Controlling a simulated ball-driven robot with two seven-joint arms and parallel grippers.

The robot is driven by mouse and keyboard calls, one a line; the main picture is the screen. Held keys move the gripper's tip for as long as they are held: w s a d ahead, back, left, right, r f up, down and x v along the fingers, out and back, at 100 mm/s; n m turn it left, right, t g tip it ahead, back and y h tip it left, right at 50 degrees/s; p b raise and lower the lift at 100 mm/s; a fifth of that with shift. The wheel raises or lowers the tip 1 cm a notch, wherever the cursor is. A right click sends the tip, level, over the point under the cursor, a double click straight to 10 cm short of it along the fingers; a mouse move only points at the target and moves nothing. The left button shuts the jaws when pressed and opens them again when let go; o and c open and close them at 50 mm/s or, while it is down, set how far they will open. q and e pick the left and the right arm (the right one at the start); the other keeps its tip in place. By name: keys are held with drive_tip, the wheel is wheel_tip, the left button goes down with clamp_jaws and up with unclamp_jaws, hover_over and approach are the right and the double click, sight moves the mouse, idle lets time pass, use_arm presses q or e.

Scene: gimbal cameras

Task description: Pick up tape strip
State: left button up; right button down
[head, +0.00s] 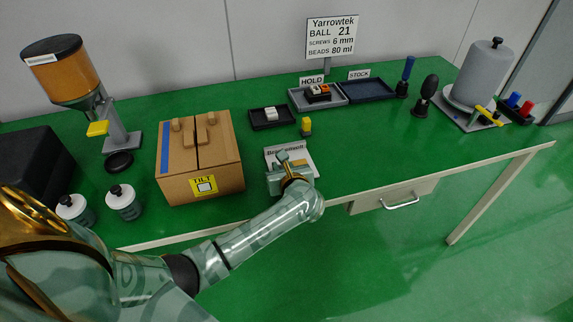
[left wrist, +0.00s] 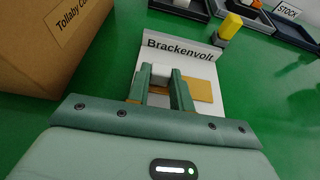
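A blue tape strip (head: 166,147) runs along the left side of the top of a closed cardboard box (head: 201,176) in the head view. My left gripper (head: 283,161) is to the right of the box, over a white card marked Brackenvolt (head: 302,157). In the left wrist view its two fingers (left wrist: 161,78) stand apart above the card (left wrist: 205,65). A white piece shows between the fingertips; I cannot tell whether they touch it. A tan flat piece (left wrist: 201,89) lies on the card, partly hidden by the fingers. My right gripper is not in view.
A bead dispenser (head: 60,68) and two white-and-black jars (head: 123,202) are at the left. Small trays (head: 366,91), a yellow block (head: 306,127) and a grey cylinder (head: 482,74) stand farther back and right. The green table's right middle is clear.

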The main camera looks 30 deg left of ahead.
use_arm(q)
clamp_jaws()
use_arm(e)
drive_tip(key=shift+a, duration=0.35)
use_arm(q)
drive_tip(key=shift+r, duration=0.1)
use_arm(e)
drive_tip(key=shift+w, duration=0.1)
